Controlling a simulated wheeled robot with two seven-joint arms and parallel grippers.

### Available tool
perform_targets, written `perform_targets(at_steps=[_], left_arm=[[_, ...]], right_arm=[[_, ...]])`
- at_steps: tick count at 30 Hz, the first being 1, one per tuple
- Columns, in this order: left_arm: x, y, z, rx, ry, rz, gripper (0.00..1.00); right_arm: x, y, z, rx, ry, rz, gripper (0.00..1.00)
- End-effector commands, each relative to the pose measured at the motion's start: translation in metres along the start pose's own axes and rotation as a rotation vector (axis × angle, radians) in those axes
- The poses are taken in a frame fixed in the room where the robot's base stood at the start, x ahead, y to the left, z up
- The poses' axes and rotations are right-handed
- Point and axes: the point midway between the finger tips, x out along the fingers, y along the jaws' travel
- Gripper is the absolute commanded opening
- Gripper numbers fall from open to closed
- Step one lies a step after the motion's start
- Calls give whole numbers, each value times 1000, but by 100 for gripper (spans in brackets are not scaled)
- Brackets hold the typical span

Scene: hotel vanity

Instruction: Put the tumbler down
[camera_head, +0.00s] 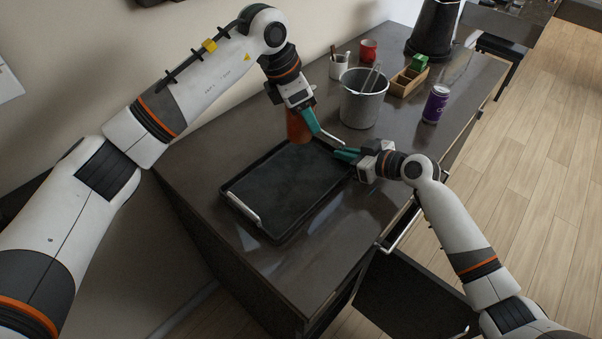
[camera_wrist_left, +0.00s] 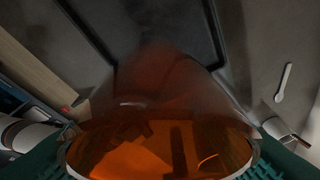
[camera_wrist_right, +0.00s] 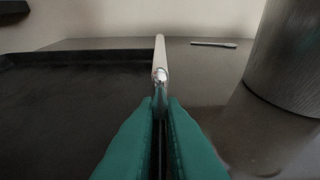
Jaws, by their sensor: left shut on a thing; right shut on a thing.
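My left gripper (camera_head: 300,106) is shut on the amber tumbler (camera_head: 298,127), at the back edge of the black tray (camera_head: 283,235). In the left wrist view the tumbler (camera_wrist_left: 160,105) fills the middle, its wide rim near the camera and its narrow end by the tray's corner. I cannot tell whether its base touches the counter. My right gripper (camera_head: 338,152) is shut on the metal tray handle (camera_head: 326,136) at the tray's right end; this handle also shows in the right wrist view (camera_wrist_right: 160,62).
A grey bucket (camera_head: 361,105), a purple can (camera_head: 435,104), a wooden box (camera_head: 407,83), a white cup (camera_head: 339,67) and a red mug (camera_head: 368,50) stand behind on the dark counter (camera_head: 215,160). An open drawer (camera_head: 410,300) is in front.

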Motion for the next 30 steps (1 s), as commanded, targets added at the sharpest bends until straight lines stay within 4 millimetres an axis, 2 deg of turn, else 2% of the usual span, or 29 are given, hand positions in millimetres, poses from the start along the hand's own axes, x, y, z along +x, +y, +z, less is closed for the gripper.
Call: perform_targets(at_steps=[3,8,15,22,27,30], left_arm=[[5,3,8,-105,16,-51,21],[17,6,16,-179,30,-81,21],[57,7,33,-186,31,-83,21],[74,7,39,-184,31,-83,21],[97,8,49,-185,30,-82,21],[101,7,50,-182,32,-85,21]], right_arm=[[0,0,0,0,1,0,0],[0,0,0,0,1,0,0],[0,0,0,0,0,0,0],[0,0,0,0,0,0,0],[0,0,0,0,0,0,0],[0,0,0,0,0,0,0]])
